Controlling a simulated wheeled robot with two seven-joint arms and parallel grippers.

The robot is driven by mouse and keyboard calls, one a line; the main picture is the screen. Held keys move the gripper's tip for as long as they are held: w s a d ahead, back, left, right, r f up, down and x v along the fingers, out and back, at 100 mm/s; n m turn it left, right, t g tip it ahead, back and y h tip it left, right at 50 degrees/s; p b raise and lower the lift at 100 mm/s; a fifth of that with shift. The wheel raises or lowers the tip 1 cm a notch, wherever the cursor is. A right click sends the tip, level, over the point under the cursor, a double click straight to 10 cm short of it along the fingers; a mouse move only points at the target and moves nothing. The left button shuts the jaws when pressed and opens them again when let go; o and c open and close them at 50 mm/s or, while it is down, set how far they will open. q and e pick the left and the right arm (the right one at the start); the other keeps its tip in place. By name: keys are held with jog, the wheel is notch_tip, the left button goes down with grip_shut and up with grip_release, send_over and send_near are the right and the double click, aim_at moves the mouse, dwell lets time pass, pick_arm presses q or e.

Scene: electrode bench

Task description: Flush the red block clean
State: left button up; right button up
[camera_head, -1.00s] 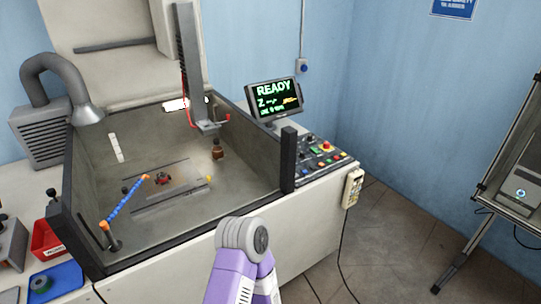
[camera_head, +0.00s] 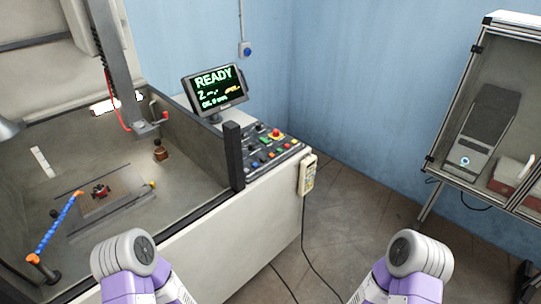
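A small dark red block (camera_head: 101,191) sits on a flat plate (camera_head: 125,197) in the floor of the machine's open tank. A blue segmented hose (camera_head: 57,228) with orange ends rises from the tank's front left and its upper orange tip (camera_head: 79,196) points toward the block, apart from it. Two of my arm joints, grey caps on purple links, show at the bottom of the view. Neither gripper is in the picture.
The machine head (camera_head: 150,124) hangs over the tank. A dark post (camera_head: 233,155) stands at the tank's right corner. A screen (camera_head: 215,88) reads READY, beside a button panel (camera_head: 268,150). A pendant (camera_head: 307,174) hangs on the side. A glazed cabinet (camera_head: 490,115) stands right, with open floor between.

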jog(key=shift+c, duration=0.3)
grip_shut()
dwell(1.6)
